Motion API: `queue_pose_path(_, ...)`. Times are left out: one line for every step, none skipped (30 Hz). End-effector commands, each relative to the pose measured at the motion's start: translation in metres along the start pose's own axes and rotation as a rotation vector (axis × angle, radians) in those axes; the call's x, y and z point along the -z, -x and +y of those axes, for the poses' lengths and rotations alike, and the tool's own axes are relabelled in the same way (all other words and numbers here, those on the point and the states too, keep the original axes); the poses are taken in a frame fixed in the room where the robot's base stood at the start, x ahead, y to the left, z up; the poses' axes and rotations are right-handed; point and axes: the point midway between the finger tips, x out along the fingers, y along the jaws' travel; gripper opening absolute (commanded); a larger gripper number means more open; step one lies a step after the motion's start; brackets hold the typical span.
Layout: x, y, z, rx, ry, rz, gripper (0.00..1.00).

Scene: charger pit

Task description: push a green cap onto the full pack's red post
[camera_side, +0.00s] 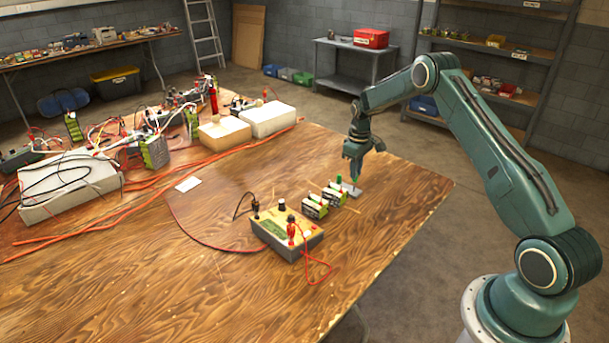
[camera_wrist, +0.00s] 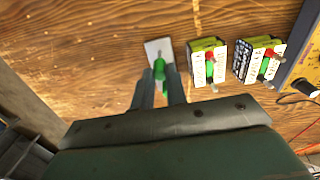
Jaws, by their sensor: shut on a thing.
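My gripper (camera_side: 356,172) is above the small grey plate (camera_side: 350,188) and shut on a green cap (camera_wrist: 159,68), held upright between the fingertips. In the wrist view my gripper (camera_wrist: 160,76) shows its two fingers on either side of green. A second green piece (camera_side: 338,181) stands near the plate's left side in the side view. Two battery packs with white sides, a nearer one (camera_side: 314,208) and a farther one (camera_side: 334,194), stand left of my gripper. Each has a red post on top, seen in the wrist view (camera_wrist: 209,56) (camera_wrist: 269,52). Which pack is full I cannot tell.
A yellow-topped tester box (camera_side: 287,232) with a red plug, black knob and leads stands left of the packs. A red lead curls on the wood beside it. Cluttered boxes and cables fill the table's far left.

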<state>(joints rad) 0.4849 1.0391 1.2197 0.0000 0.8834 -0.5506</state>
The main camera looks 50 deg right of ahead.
Motion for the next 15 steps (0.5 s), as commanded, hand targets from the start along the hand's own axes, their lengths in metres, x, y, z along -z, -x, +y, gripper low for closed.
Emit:
queue_pose_path(0.000,0.000,0.000,0.000,0.000,0.000,0.01)
queue_pose_path(0.000,0.001,0.000,0.000,0.000,0.000,0.01)
queue_pose_path(0.000,0.001,0.000,0.000,0.000,0.001,0.01)
queue_pose_path(0.000,0.002,0.000,0.000,0.000,0.001,0.01)
queue_pose_path(0.000,0.003,0.000,0.000,0.000,0.001,0.01)
queue_pose_path(0.000,0.005,0.000,-0.001,0.000,0.001,0.01)
queue_pose_path(0.000,0.006,0.000,-0.001,0.000,0.001,0.01)
queue_pose_path(0.001,0.009,0.000,-0.001,0.000,0.002,0.01)
queue_pose_path(0.001,0.012,0.000,-0.001,0.000,0.002,0.01)
queue_pose_path(0.001,0.015,0.000,-0.002,0.000,0.003,0.01)
queue_pose_path(0.001,0.018,0.000,-0.002,0.000,0.003,0.01)
queue_pose_path(0.001,0.022,0.000,-0.001,0.000,0.003,0.01)
queue_pose_path(0.001,0.026,0.000,-0.001,0.000,0.002,0.01)
queue_pose_path(0.001,0.030,0.000,-0.002,0.000,0.003,0.01)
queue_pose_path(0.001,0.036,0.000,-0.002,0.000,0.004,0.01)
